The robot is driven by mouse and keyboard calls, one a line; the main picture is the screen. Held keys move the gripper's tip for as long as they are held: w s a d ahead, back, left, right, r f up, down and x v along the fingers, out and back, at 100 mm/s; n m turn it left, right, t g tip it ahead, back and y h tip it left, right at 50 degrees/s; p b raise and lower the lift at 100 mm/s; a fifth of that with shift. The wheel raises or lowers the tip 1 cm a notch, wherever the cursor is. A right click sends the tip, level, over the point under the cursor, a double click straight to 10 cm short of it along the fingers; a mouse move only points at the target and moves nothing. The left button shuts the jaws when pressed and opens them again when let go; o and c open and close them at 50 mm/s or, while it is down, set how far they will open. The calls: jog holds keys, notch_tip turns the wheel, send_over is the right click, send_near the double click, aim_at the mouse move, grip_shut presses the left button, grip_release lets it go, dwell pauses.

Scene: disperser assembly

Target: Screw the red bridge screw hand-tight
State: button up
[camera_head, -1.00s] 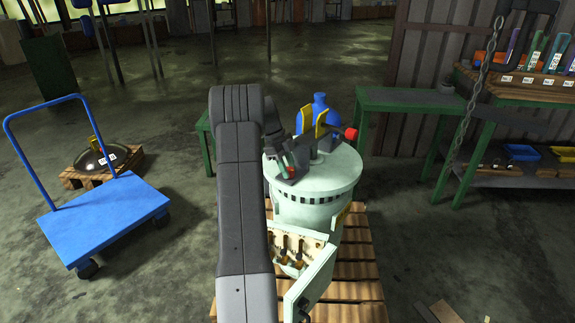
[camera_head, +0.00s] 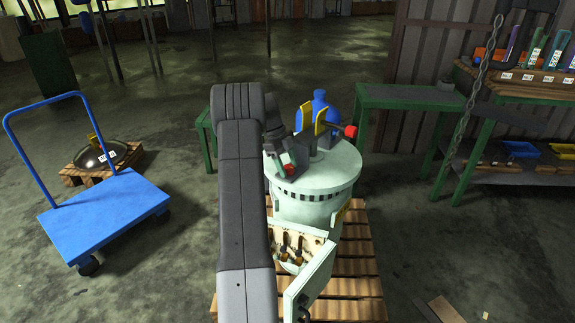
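A pale green drum-shaped housing (camera_head: 314,205) stands on a wooden pallet, with a dark bridge piece (camera_head: 326,142) on its round lid. A red knob (camera_head: 351,132) sits at the right end of a dark rod on the bridge. A second red piece (camera_head: 290,170) shows at the left front of the lid, at the tip of my gripper (camera_head: 285,160). I cannot tell which red piece is the bridge screw. My gripper is small and dark here, partly hidden behind my arm. I cannot tell if its fingers are closed on the red piece.
The pallet (camera_head: 352,262) lies beneath. A blue cart (camera_head: 105,215) stands left; a green bench (camera_head: 405,98) and hanging chain (camera_head: 468,110) are right.

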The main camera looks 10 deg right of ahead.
jog(key=p+v, duration=0.2)
jog(key=v, duration=1.2)
jog(key=shift+f, duration=0.15)
jog(key=b+x, duration=0.2)
jog(key=x, duration=1.1)
jog(key=shift+s+d+f, duration=0.1)
jog(key=shift+s+f, duration=0.05)
jog(key=shift+f, duration=0.15)
jog(key=shift+r, duration=0.1)
